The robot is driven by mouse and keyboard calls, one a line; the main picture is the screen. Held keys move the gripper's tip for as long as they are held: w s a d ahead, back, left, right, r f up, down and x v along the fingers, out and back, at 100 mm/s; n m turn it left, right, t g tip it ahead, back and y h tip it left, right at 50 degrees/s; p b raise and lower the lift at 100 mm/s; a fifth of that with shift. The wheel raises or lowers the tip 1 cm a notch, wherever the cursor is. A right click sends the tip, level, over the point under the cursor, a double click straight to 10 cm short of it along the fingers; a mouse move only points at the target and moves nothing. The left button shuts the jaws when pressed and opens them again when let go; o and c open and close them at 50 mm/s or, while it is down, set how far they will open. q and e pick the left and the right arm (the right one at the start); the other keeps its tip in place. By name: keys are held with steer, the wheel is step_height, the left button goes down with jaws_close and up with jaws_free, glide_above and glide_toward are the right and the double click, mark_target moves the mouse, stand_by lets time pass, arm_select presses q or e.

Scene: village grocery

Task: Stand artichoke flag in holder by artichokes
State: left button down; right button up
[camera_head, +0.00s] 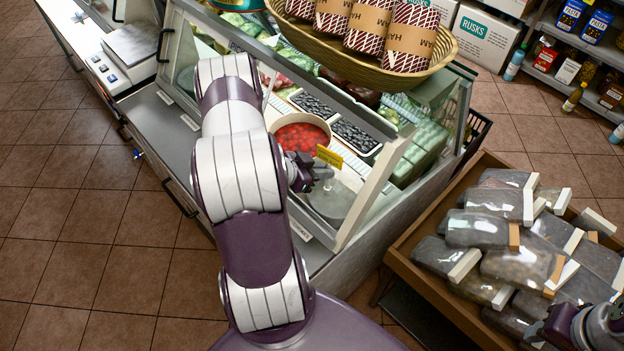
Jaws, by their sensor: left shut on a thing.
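My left gripper (318,174) reaches over the front of the glass display case and is shut on a small yellow flag (330,157). The flag is held up near the red bowl, above a round grey metal container (331,199). Its lettering is too small to read. I cannot make out a flag holder. Green produce (410,164) lies at the right end of the case behind glass; I cannot tell whether it is artichokes. Part of my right gripper (548,331) shows at the lower right corner, and its jaws are unclear.
The display case's slanted glass and frame (372,192) stand close right of my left gripper. A bowl of red items (300,136) and dark-filled trays (354,135) lie inside. A basket of wrapped sausages (362,66) sits on top. A wooden crate (432,291) holds bagged goods.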

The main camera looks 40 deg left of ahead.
arm_select(q)
steer(key=w+d+b, duration=0.1)
steer(key=w+b, duration=0.3)
steer(key=w, duration=0.9)
steer(key=w+f+b, duration=0.3)
steer(key=f+b, duration=0.4)
steer(key=f, duration=0.2)
steer(key=shift+w+d, duration=0.1)
steer(key=shift+d, duration=0.05)
stand_by(0.8)
steer(key=shift+f, duration=0.15)
steer(key=shift+f, duration=0.35)
steer(key=shift+b, duration=0.3)
steer(key=shift+f, duration=0.45)
stand_by(0.5)
